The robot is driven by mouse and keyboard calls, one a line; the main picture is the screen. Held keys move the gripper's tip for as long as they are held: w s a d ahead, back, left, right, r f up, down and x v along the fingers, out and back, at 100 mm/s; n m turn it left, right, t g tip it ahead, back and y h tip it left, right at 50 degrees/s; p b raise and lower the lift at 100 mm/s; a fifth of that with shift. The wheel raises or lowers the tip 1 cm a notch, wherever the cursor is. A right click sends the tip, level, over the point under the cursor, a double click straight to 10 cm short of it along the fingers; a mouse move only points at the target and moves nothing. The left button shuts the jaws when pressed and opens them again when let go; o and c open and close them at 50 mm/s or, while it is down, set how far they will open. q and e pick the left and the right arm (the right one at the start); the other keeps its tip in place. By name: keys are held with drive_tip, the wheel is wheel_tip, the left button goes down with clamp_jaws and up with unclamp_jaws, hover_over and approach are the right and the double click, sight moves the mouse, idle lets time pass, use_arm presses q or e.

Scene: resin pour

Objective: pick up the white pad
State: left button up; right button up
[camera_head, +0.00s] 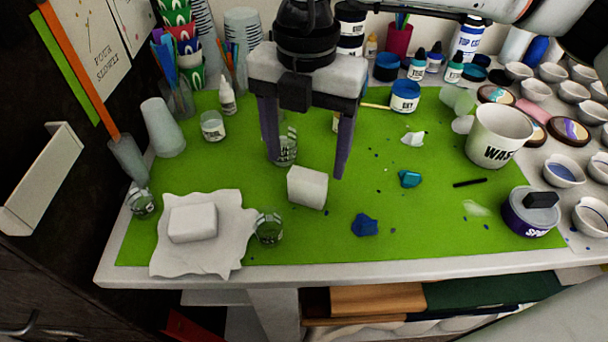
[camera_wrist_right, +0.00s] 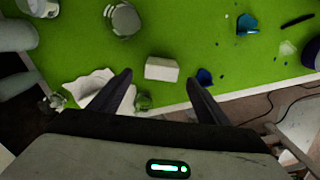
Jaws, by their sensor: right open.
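My right gripper (camera_head: 306,168) is open, pointing down over the green mat, with its fingers spread. A white block (camera_head: 307,187), which looks like a pad, lies on the mat just below and in front of the fingertips. In the right wrist view the white block (camera_wrist_right: 161,69) shows between the tips of the open gripper (camera_wrist_right: 157,76), with nothing held. A second white pad-like block (camera_head: 193,222) rests on a crumpled white sheet (camera_head: 232,245) at the front left. I cannot tell which of the two is meant. My left gripper is not in view.
Clear cups (camera_head: 269,229) stand near the sheet and behind the block. Blue lumps (camera_head: 365,225) lie to its right. A white waste cup (camera_head: 499,137) and a purple tin (camera_head: 532,212) stand at the right. The mat's front middle is mostly clear.

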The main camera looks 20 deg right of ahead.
sight(308, 175)
drive_tip(key=shift+d+f+p, duration=0.2)
drive_tip(key=shift+f+p, duration=0.4)
drive_tip(key=shift+f, duration=2.9)
drive_tip(key=c, duration=1.1)
